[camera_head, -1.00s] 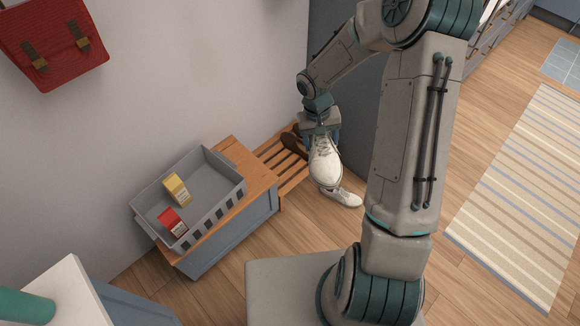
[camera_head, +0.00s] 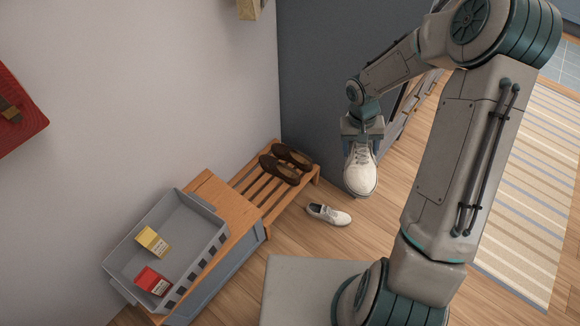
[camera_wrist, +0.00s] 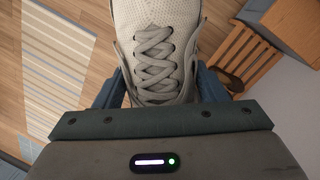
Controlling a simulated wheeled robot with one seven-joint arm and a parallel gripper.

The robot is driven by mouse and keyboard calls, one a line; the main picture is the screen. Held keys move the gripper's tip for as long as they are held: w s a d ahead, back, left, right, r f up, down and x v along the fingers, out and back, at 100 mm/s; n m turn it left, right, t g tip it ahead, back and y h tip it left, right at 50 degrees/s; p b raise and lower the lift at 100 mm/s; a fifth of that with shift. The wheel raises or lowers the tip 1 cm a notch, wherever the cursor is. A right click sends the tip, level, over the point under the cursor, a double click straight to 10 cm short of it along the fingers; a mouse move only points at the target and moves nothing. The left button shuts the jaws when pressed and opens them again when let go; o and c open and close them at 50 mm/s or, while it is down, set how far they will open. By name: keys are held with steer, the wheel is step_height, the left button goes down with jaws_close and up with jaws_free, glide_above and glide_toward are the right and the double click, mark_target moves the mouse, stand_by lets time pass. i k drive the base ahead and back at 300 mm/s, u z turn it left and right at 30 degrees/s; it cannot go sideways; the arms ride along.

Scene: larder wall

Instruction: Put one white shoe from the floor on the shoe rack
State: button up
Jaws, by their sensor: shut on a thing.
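My gripper (camera_head: 362,135) is shut on a white shoe (camera_head: 360,174), which hangs toe down in the air to the right of the rack. In the wrist view the held white shoe (camera_wrist: 157,45) fills the top middle with its laces facing me. Another white shoe (camera_head: 328,214) lies on the floor in front of the rack. The slatted wooden shoe rack (camera_head: 257,189) stands against the wall, with a pair of brown shoes (camera_head: 286,164) on its far right end. The left part of its slats is bare. The rack also shows in the wrist view (camera_wrist: 233,47).
A wooden-topped bench (camera_head: 210,185) adjoins the rack on the left. It bears a grey crate (camera_head: 190,207) with a yellow box (camera_head: 153,241) and a red box (camera_head: 152,281). A dark grey panel (camera_head: 330,70) stands behind the rack. A striped rug (camera_head: 530,190) lies at right.

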mark_target(251, 199)
steer(key=i, duration=0.6)
steer(key=u, duration=0.85)
steer(key=i, duration=0.55)
steer(key=u, duration=0.65)
